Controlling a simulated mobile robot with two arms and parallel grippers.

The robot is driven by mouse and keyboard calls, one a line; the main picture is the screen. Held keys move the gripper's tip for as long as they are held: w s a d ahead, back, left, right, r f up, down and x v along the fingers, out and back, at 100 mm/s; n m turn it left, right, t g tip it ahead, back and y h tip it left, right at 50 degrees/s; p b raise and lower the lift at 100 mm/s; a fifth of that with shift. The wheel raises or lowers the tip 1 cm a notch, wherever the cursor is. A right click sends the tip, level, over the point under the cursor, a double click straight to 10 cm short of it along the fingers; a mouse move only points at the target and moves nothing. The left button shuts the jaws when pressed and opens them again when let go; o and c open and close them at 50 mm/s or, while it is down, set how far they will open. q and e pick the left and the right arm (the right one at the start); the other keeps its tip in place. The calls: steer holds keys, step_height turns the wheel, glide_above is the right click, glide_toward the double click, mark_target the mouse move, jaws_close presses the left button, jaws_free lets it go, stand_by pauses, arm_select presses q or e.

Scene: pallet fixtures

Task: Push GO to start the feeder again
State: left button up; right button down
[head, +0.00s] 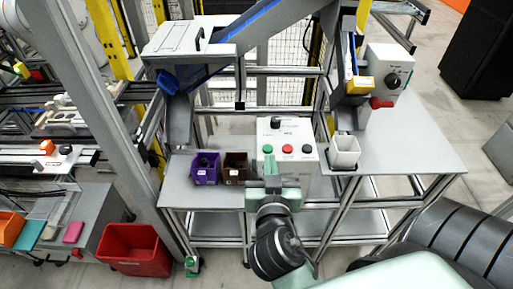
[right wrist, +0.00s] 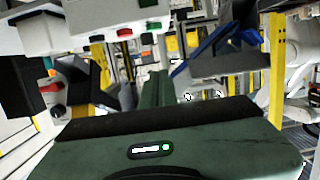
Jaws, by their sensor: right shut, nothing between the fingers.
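A pale control box (head: 288,133) stands on the grey table in the head view. Its front has a green button (head: 267,149) on the left, a red button (head: 287,149) in the middle and another button (head: 307,149) on the right. The labels are too small to read. My right gripper (head: 270,162) is shut and empty, just in front of and below the green button. The right wrist view, upside down, shows the shut fingers (right wrist: 158,75), with the green button (right wrist: 153,26) and red button (right wrist: 125,32) beyond, apart from them. My left gripper is not in view.
Purple (head: 206,174) and brown (head: 234,175) bins stand left of the box, and a white container (head: 345,152) to the right. A chute with a blue edge (head: 250,22) runs above. A red crate (head: 133,255) is on the floor.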

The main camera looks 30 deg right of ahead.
steer(key=shift+s+d, duration=0.1)
steer(key=shift+d, duration=0.05)
steer(key=p, duration=0.2)
glide_above(269, 151)
steer(key=shift+s+a+f, duration=0.15)
steer(key=shift+s+f, duration=0.05)
steer(key=shift+f, duration=0.25)
steer(key=shift+s+a+f, duration=0.15)
steer(key=shift+s+f, duration=0.05)
steer(key=shift+f, duration=0.25)
step_height(269, 151, down, 3)
steer(key=shift+s+a+r+b, duration=0.1)
steer(key=shift+a+r+b, duration=0.05)
steer(key=shift+b, duration=0.85)
steer(key=shift+f+b, duration=0.5)
steer(key=shift+f, duration=0.25)
steer(key=shift+f, duration=0.1)
